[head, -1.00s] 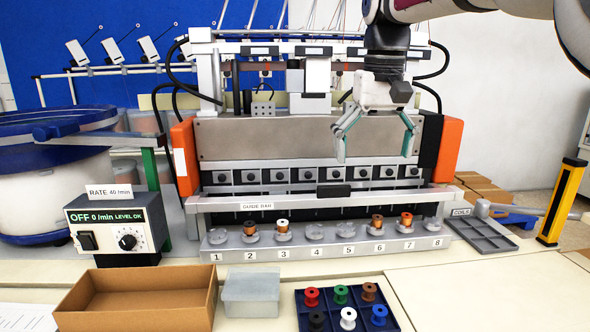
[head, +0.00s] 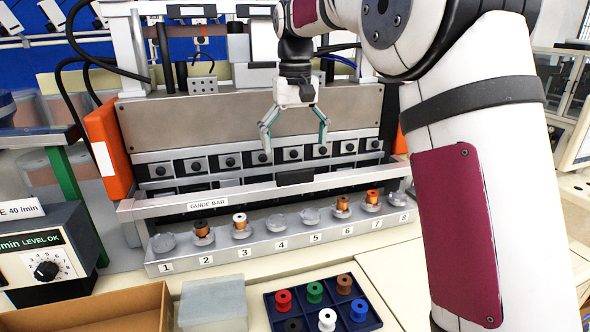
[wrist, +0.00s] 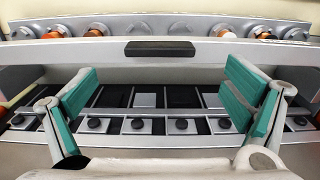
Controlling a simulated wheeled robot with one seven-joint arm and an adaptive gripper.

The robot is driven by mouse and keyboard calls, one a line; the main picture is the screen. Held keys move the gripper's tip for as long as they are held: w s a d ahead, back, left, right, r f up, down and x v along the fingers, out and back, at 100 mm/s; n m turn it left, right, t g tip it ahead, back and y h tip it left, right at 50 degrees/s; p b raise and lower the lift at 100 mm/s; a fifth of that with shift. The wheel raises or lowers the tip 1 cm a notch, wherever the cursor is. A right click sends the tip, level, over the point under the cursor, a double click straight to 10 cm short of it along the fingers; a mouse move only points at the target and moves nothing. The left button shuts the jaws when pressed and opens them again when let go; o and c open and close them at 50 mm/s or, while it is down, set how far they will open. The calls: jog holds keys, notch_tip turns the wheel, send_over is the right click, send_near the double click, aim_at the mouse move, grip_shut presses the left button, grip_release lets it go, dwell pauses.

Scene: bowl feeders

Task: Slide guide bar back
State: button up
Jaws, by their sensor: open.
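The guide bar (head: 240,199) is a long silver bar across the front of the machine, with a GUIDE BAR label and a black handle (head: 296,177) at its middle. In the wrist view the black handle (wrist: 160,48) lies beyond the fingertips, centred between them. My gripper (head: 294,140) is open and empty, its teal-padded fingers pointing down above and behind the handle. It also shows in the wrist view (wrist: 158,95), with the fingers spread wide and apart from the handle.
A numbered rail (head: 262,243) in front of the bar holds several spools on some of its seats. A blue tray of coloured spools (head: 375,322), a grey box (head: 212,304) and a cardboard box (head: 100,312) stand nearer. Orange end blocks (head: 108,150) flank the machine.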

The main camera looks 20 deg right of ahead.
aim_at(295, 170)
notch_tip(295, 170, down, 7)
jog(key=shift+f+p, duration=0.15)
jog(key=shift+p, duration=0.25)
jog(key=shift+c, duration=0.2)
